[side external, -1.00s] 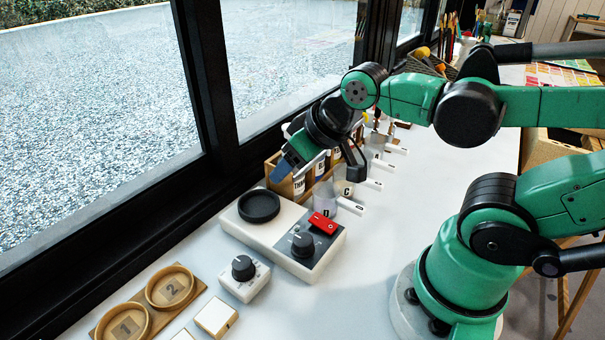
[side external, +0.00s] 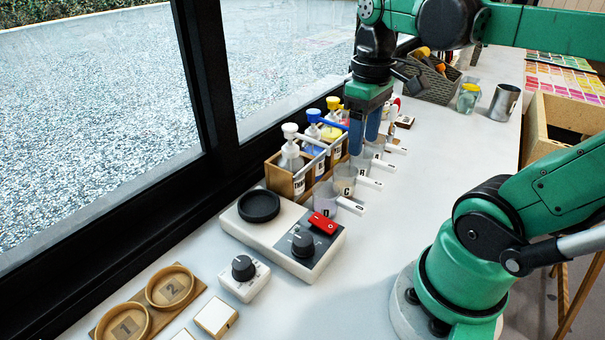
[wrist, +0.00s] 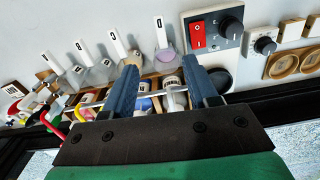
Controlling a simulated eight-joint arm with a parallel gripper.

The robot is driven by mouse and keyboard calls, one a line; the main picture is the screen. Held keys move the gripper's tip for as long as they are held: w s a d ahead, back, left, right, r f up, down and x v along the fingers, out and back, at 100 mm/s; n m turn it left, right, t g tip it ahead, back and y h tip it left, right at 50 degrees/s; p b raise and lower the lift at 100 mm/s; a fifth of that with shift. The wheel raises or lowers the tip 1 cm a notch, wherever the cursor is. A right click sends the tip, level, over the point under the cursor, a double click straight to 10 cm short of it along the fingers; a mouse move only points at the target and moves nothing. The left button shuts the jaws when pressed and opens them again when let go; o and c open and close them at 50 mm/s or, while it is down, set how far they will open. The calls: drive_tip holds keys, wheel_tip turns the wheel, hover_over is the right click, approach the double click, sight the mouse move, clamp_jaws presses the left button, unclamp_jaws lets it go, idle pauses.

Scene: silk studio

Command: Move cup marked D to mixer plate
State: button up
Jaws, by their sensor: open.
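Cup D (side external: 325,197) is a clear cup with a lilac tint and a white handle marked D, standing upright beside the mixer. In the wrist view it (wrist: 168,54) lies beyond my fingertips. The mixer plate (side external: 259,204) is a black round disc on the white mixer base; in the wrist view it (wrist: 220,78) is partly hidden by a finger. My gripper (side external: 364,148) is open and empty, pointing down above the cup row, farther back than cup D. In the wrist view its fingers (wrist: 160,68) are spread apart.
Cup C (side external: 344,180) stands just behind cup D, with more handled cups behind it. A wooden rack (side external: 279,179) of pump bottles borders the row on the left. The mixer's red switch (side external: 323,222) and black knob (side external: 303,240) are close. The white tabletop right of the cups is clear.

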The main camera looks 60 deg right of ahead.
sight(354, 205)
wheel_tip(354, 205, down, 14)
drive_tip(key=shift+f, duration=0.1)
idle(0.7)
clamp_jaws()
idle(1.4)
drive_tip(key=shift+r, duration=1.15)
drive_tip(key=shift+r, duration=0.1)
